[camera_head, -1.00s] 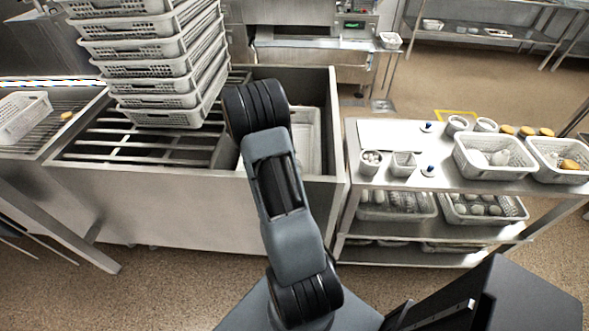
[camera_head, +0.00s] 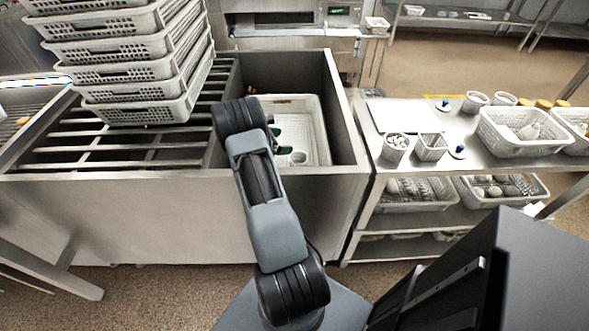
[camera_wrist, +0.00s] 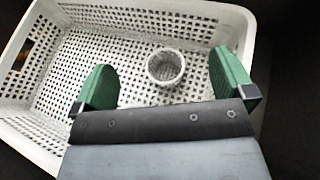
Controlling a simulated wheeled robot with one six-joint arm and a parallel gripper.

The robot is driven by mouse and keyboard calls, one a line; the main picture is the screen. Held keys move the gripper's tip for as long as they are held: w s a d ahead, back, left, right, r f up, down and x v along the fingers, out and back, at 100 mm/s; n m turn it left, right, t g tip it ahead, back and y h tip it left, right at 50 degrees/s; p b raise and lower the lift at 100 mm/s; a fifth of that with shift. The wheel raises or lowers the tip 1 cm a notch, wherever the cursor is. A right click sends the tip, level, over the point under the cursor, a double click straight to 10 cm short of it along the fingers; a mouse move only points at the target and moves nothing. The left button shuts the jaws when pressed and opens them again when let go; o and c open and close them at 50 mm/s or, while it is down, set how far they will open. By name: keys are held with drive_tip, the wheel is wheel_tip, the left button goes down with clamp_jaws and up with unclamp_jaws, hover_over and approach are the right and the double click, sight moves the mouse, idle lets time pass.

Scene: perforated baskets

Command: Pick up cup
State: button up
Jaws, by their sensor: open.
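A small pale cup (camera_wrist: 165,66) stands in a white perforated basket (camera_wrist: 245,38) in the wrist view, its round opening facing the camera. My gripper (camera_wrist: 161,60) is open, with one green finger to the left of the cup and one to the right. Neither finger touches the cup. In the head view the cup (camera_head: 298,157) shows at the near end of the basket (camera_head: 321,135), inside the steel basin. My green fingers (camera_head: 276,140) are partly hidden there behind my arm.
The steel basin (camera_head: 347,120) has high walls around the basket. A tall stack of white baskets (camera_head: 125,72) stands on slats at the left. A steel cart (camera_head: 375,187) at the right holds cups and more baskets.

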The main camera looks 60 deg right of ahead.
drive_tip(key=b, duration=0.8)
approach(306, 157)
drive_tip(key=shift+v, duration=1.2)
drive_tip(key=shift+d+f+b, duration=0.2)
drive_tip(key=shift+f+b, duration=0.1)
drive_tip(key=shift+f, duration=0.2)
drive_tip(key=shift+s+d+f+b, duration=0.3)
drive_tip(key=shift+s+d+f, duration=0.05)
drive_tip(key=shift+d, duration=0.2)
drive_tip(key=shift+r+b+x, duration=0.2)
drive_tip(key=shift+b+x, duration=0.65)
drive_tip(key=shift+x, duration=2.05)
drive_tip(key=shift+d, duration=0.1)
drive_tip(key=shift+c, duration=0.2)
drive_tip(key=c, duration=0.7)
drive_tip(key=shift+r, duration=0.1)
